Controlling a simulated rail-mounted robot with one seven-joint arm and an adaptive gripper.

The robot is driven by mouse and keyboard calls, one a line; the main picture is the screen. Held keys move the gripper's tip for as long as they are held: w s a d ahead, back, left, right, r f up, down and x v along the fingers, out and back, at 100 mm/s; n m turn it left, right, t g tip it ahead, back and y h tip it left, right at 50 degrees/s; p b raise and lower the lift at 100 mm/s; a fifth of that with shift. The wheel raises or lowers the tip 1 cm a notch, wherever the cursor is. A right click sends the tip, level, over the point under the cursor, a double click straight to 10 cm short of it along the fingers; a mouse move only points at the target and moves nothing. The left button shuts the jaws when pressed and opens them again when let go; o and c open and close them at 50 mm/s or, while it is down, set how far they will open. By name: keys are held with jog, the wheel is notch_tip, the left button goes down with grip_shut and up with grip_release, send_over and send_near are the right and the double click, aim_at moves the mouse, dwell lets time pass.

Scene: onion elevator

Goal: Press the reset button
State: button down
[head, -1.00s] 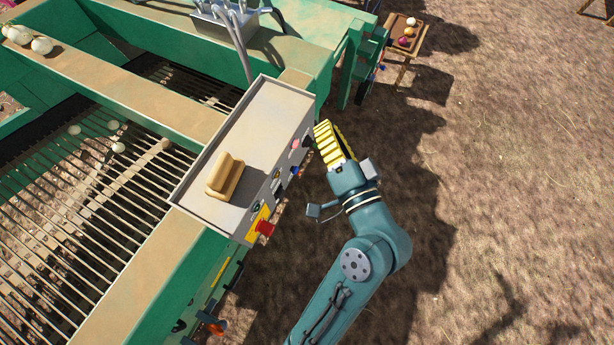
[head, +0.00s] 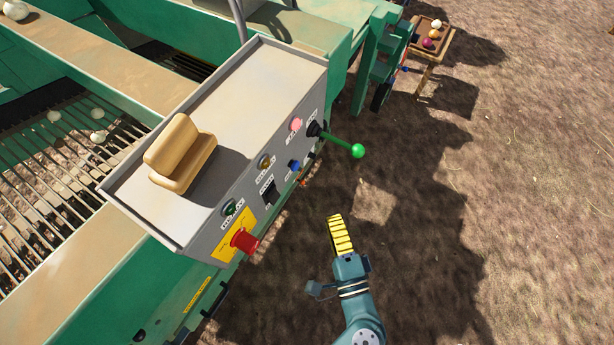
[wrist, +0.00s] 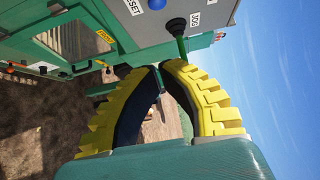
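The blue button (head: 294,165) sits on the front face of the grey control box, below the pink button. In the wrist view the blue button (wrist: 157,4) is cut by the top edge, beside a label partly reading "SET". My gripper (head: 335,218) has yellow ribbed fingers and is below and right of the box, apart from it. In the wrist view my gripper's fingertips (wrist: 162,72) arch together and look shut, with nothing seen between them. The blue button lies beyond the tips, at the top.
A black-based lever with a green knob (head: 358,151) sticks out right of the blue button; it also shows in the wrist view (wrist: 176,26). A red button (head: 244,241), a dark switch (head: 269,192) and a pink button (head: 296,124) share the panel. Open ground lies right.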

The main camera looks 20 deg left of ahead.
aim_at(294, 165)
jog(key=s+a+b+x, duration=0.1)
jog(key=a+x, duration=0.1)
jog(key=x, duration=1.1)
jog(key=shift+s, duration=0.4)
